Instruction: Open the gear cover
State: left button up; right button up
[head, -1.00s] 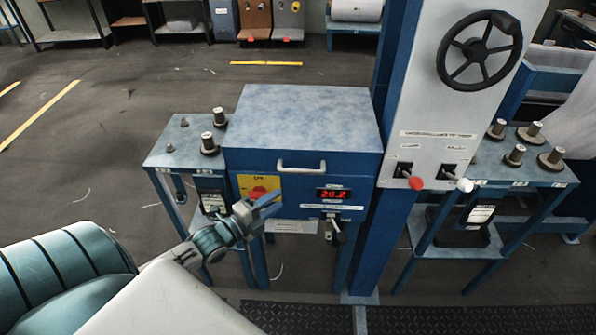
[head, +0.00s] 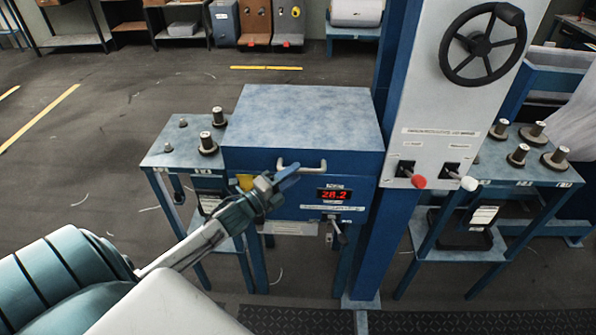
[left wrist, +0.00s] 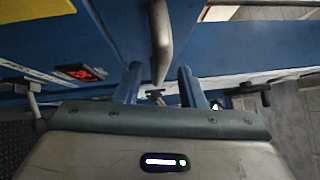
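The gear cover (head: 302,115) is a blue box lid, and it is closed. Its pale bar handle (head: 318,167) is on the front face. My left gripper (head: 288,173) is at the left part of this handle and partly hides it. In the left wrist view the two blue fingers (left wrist: 160,84) are apart, and the handle (left wrist: 160,35) runs down to the gap between them. I cannot tell whether the fingers touch it. My right gripper is not in view.
A red digital display (head: 334,195) and a small lever (head: 337,232) are on the front below the handle. A side table with bobbins (head: 207,143) stands at the left. A column with a black handwheel (head: 482,45) rises close at the right.

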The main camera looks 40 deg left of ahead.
pick_arm(q)
jog(key=shift+p+x, duration=0.9)
jog(key=shift+x, duration=0.4)
jog(key=shift+c, duration=0.3)
grip_shut()
